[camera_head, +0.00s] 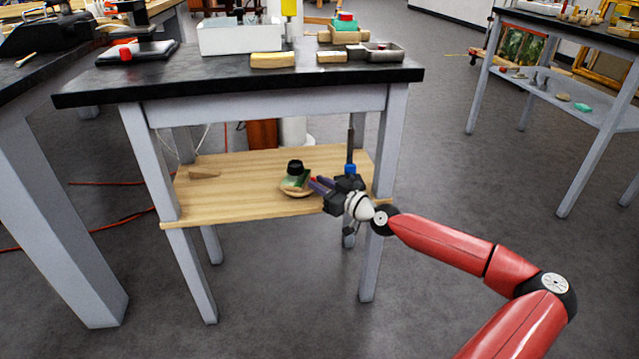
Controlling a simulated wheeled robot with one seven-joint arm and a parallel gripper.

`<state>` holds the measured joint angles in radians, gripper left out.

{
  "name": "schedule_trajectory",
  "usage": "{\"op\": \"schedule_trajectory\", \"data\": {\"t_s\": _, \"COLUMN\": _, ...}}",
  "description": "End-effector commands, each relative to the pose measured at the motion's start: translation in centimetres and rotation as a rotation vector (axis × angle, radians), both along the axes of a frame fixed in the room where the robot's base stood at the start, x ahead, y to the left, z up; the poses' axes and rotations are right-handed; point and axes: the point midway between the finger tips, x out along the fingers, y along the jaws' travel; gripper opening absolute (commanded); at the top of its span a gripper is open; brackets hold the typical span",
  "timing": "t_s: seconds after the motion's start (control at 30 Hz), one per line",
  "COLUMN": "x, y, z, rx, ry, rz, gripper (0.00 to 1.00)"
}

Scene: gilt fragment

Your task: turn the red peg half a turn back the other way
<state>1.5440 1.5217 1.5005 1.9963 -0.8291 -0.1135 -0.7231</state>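My gripper (317,184) is reached in over the wooden lower shelf (240,199) of the black-topped table, at the shelf's right part. Its fingers point left toward a round tan dish (297,193) holding a green thing (293,181) with a black round piece (295,167) on top. A tiny reddish spot shows at the fingertips; it is too small to tell whether it is the red peg. Whether the fingers are open or shut, or touch the green thing, I cannot make out.
The black tabletop (240,80) overhangs the shelf, and a grey leg (385,150) stands close to my arm. A wooden wedge (205,173) lies at the shelf's left. The shelf's middle is clear.

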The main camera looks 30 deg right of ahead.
Motion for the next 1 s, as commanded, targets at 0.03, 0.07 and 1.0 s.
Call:
{"op": "schedule_trajectory", "data": {"t_s": 0.03, "x": 0.26, "y": 0.09, "z": 0.00, "rx": 0.000, "ry": 0.001, "rz": 0.000, "gripper": 0.22}}
{"op": "schedule_trajectory", "data": {"t_s": 0.07, "x": 0.35, "y": 0.12, "z": -0.01, "rx": 0.000, "ry": 0.001, "rz": 0.000, "gripper": 0.22}}
{"op": "schedule_trajectory", "data": {"t_s": 1.0, "x": 0.12, "y": 0.59, "z": 0.11, "rx": -0.005, "ry": 0.004, "rz": -0.054, "gripper": 0.00}}
